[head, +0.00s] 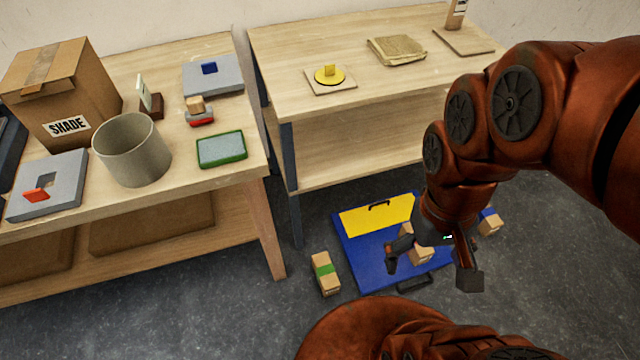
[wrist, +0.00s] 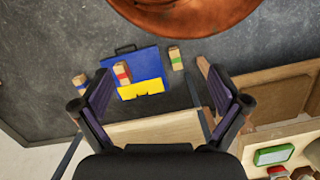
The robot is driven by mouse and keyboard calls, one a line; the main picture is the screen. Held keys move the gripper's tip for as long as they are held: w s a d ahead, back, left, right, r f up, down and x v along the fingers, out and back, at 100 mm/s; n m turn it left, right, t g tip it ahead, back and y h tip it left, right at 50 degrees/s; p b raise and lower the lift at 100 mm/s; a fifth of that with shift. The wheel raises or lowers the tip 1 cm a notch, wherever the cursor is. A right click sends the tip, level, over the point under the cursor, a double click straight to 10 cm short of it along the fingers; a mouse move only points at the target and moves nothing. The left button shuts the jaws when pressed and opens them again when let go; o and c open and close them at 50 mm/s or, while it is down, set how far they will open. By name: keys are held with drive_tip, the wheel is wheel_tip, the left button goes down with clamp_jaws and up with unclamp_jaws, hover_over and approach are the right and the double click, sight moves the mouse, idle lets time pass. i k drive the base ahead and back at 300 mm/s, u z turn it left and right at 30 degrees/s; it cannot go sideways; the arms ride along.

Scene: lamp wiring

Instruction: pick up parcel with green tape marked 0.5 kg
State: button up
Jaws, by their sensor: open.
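The parcel with green tape (head: 325,272) is a small tan box with a green band, lying on the grey floor just left of the blue and yellow panel. It also shows in the wrist view (wrist: 176,58), right of the panel. No weight mark is readable. My gripper (head: 430,271) is open and empty, above the panel and to the right of the green-taped parcel in the head view. The wrist view shows its fingers (wrist: 160,104) spread wide with nothing between them.
The blue and yellow panel (head: 360,258) with handles lies on the floor. A red-taped parcel (wrist: 122,72) sits on it; a blue-taped parcel (head: 490,222) is at its right. Two wooden tables (head: 215,190) (head: 290,75) stand behind and left. Floor around the green-taped parcel is clear.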

sight(327, 277)
drive_tip(key=u, duration=0.8)
drive_tip(key=k, duration=0.3)
drive_tip(key=z, duration=1.6)
drive_tip(key=k, duration=1)
drive_tip(key=u, duration=1.8)
drive_tip(key=i, duration=0.5)
drive_tip(key=u, duration=0.1)
